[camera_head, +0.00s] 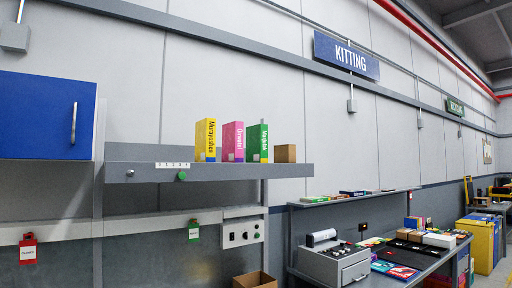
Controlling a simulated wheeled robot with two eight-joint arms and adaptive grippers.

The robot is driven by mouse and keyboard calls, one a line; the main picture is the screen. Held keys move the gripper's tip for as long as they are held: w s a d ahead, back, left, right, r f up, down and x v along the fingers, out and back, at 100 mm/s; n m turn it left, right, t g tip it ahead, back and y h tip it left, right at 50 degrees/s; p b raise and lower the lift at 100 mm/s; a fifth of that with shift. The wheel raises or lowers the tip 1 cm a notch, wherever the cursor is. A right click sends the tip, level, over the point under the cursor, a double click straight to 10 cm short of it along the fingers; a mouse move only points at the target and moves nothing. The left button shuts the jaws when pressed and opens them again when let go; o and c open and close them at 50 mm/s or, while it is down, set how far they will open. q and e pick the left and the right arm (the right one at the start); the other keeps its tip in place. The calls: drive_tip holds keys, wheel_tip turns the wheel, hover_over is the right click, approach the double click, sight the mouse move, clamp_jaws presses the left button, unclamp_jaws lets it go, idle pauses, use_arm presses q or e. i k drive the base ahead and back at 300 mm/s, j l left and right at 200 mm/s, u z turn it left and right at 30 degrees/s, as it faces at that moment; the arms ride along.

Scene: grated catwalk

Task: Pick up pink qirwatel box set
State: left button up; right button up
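The pink box (233,142) stands upright on a grey wall shelf (225,172), with dark lettering running down its front. A yellow box (206,140) stands close to its left and a green box (257,143) close to its right. The lettering on the pink box is too small to read with certainty. Neither of my grippers shows in the head view.
A small brown carton (285,153) sits right of the green box. A blue cabinet (47,116) hangs at the left. A control panel (243,232) is under the shelf, with an open cardboard box (255,280) below. A cluttered workbench (420,258) stands at the right.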

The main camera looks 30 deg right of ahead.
sight(232, 132)
drive_tip(key=i+l, duration=0.2)
drive_tip(key=l, duration=0.15)
drive_tip(key=i+l, duration=0.15)
drive_tip(key=l, duration=0.2)
drive_tip(key=i+l, duration=0.2)
drive_tip(key=l, duration=0.15)
drive_tip(key=i+l, duration=0.15)
drive_tip(key=l, duration=0.2)
drive_tip(key=i+l, duration=0.2)
drive_tip(key=l, duration=0.15)
drive_tip(key=i+l, duration=0.15)
drive_tip(key=l, duration=0.25)
